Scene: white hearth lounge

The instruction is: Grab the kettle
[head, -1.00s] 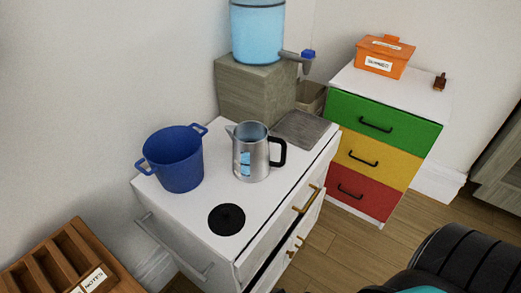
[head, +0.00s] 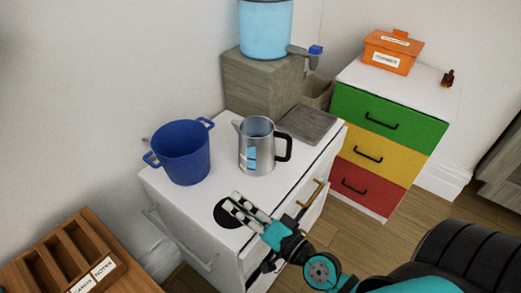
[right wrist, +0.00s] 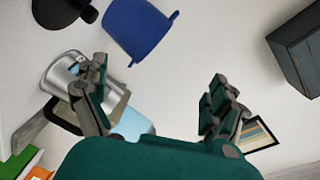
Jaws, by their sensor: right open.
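The kettle (head: 257,147) is a silver metal jug with a black handle on its right side and a spout on its left. It stands upright on the white cabinet top (head: 200,205). In the right wrist view the kettle (right wrist: 62,76) is at the left, partly behind one finger. My right gripper (head: 236,203) is open and empty over the black round disc, in front of the kettle and apart from it. The right gripper's fingers (right wrist: 160,98) are spread in the right wrist view. My left gripper is not in view.
A blue pot (head: 181,155) stands left of the kettle. A grey board (head: 308,125) lies behind it to the right, near a water dispenser (head: 265,30) on a wooden block. A coloured drawer unit (head: 388,130) is at the right. A wooden organiser (head: 75,255) is at the lower left.

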